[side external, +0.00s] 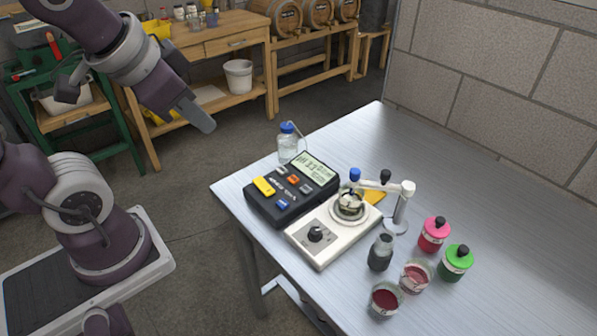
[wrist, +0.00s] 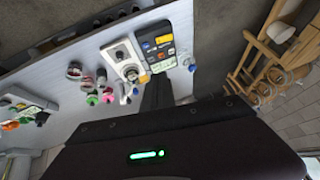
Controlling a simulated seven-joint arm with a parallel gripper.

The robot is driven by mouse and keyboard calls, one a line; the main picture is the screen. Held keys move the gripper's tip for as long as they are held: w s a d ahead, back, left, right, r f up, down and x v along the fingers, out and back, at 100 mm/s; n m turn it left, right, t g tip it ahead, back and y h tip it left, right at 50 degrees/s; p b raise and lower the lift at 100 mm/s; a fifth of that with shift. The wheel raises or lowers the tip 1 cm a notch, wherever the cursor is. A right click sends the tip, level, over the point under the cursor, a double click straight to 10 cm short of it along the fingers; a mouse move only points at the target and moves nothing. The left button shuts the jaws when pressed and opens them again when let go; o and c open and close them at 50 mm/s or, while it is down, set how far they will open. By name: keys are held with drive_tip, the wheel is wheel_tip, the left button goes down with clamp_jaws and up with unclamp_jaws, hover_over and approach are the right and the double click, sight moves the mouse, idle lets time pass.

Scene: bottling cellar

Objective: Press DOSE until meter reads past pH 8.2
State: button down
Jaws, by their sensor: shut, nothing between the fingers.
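A black dosing unit (side external: 292,197) stands on the metal table, with a yellow button (side external: 264,187), an orange button (side external: 293,180), a blue button (side external: 282,204) and grey ones. Its display (side external: 314,166) faces up; I cannot read the digits or button labels. It also shows in the wrist view (wrist: 157,45). A glass beaker (side external: 350,201) sits on a white stirrer (side external: 332,236) beside it, under an arm with a blue-capped probe. My gripper (side external: 207,126) is shut and empty, up and left of the unit, touching nothing. Its fingers show in the wrist view (wrist: 157,92).
A blue-capped bottle (side external: 288,146) with a tube stands behind the unit. The table's back right is clear.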

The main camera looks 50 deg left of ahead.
drive_tip(key=w+a+f+m+y, duration=0.1)
drive_tip(key=w+a+m+y, duration=0.1)
drive_tip(key=w+a, duration=0.4)
drive_tip(key=m+t+h, duration=0.2)
drive_tip(key=m+h, duration=0.6)
drive_tip(key=m, duration=0.3)
hover_over(289, 179)
wheel_tip(289, 179, down, 15)
drive_tip(key=shift+r, duration=0.2)
drive_tip(key=shift+f, duration=0.1)
drive_tip(key=shift+f, duration=4.3)
drive_tip(key=shift+f, duration=0.1)
